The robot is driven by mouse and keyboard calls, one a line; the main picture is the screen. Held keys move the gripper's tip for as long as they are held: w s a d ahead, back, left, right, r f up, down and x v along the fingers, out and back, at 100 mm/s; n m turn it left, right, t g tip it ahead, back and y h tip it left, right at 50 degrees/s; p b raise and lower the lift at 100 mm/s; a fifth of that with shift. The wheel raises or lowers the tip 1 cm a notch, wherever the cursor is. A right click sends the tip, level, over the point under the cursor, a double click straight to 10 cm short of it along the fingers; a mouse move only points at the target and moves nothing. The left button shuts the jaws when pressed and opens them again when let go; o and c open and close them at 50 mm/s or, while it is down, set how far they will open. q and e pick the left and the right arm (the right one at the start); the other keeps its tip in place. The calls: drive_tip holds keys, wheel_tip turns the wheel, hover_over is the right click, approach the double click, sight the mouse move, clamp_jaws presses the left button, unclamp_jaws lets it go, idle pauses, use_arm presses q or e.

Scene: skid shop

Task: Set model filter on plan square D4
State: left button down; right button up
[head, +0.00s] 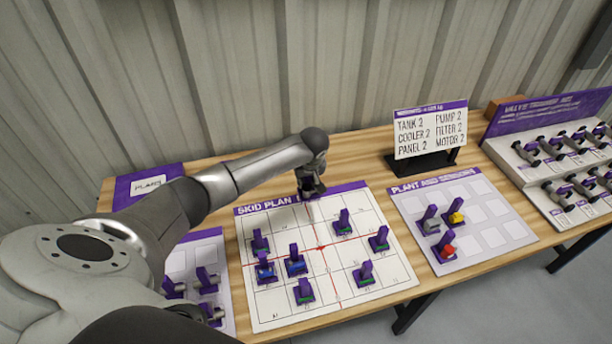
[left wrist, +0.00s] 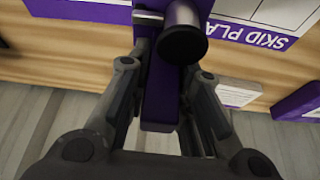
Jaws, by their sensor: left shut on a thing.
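My left gripper (head: 311,190) is over the far edge of the skid plan board (head: 370,279), beside its purple title strip. In the left wrist view the left gripper (left wrist: 165,72) is shut on the purple handle of a model (left wrist: 160,112). This model has a grey metal cylinder with a dark round end, consistent with the model filter. In the head view the gripper mostly hides it. The plan has a grid with red centre lines, and its square labels are too small to read, so I cannot pick out D4. My right gripper is not in view.
Several purple-handled models stand on the plan, including one (head: 343,222) near the gripper and one (head: 379,239) at the right. The plant and services board (head: 490,237) lies right of the plan. A list sign (head: 430,131) stands behind. Several plan squares are bare.

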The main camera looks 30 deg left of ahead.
sight(306, 187)
use_arm(q)
drive_tip(key=shift+f+b, duration=1.1)
drive_tip(key=shift+f, duration=1.05)
drive_tip(key=shift+f+b, duration=0.85)
drive_tip(key=shift+f, duration=0.95)
drive_tip(key=shift+p, duration=0.35)
drive_tip(key=shift+f+b, duration=0.45)
drive_tip(key=shift+f, duration=0.2)
